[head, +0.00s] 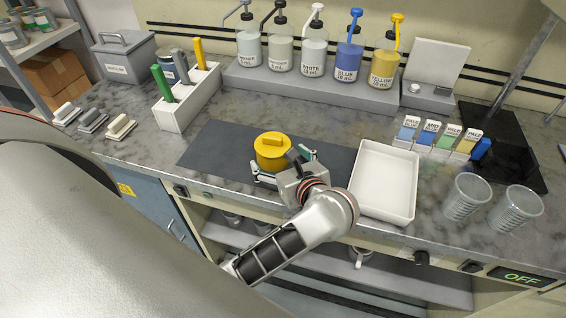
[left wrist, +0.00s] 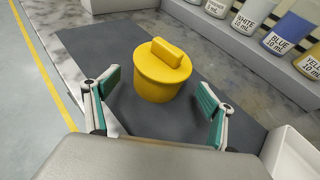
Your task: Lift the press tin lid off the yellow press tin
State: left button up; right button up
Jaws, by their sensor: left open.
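The yellow press tin (head: 271,157) stands upright on a dark mat (head: 217,147) on the counter. Its yellow lid (head: 273,139) is on top and has a raised bar handle. In the left wrist view the tin (left wrist: 155,90) and lid (left wrist: 163,58) are ahead of my fingers, near the middle. My left gripper (head: 283,164) is open at the tin's near right side. In the left wrist view its teal-padded fingers (left wrist: 157,103) are spread wide, one on each side of the tin, with gaps, and hold nothing. My right gripper is not in view.
A white tray (head: 384,216) lies right of the mat, close to my left gripper. Pump bottles stand on a grey riser (head: 315,92) behind. A white holder (head: 187,108) with coloured handles is at left. Clear cups (head: 466,197) stand at right. The mat's left part is bare.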

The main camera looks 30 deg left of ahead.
pick_arm(q)
jog(key=b+x, duration=0.1)
jog(key=x, duration=0.3)
jog(key=shift+w+a+f+b, duration=0.2)
jog(key=shift+a+b, duration=0.1)
jog(key=c, duration=1.7)
jog(key=o, duration=1.7)
jog(key=shift+c, duration=0.2)
jog(key=shift+r, duration=0.1)
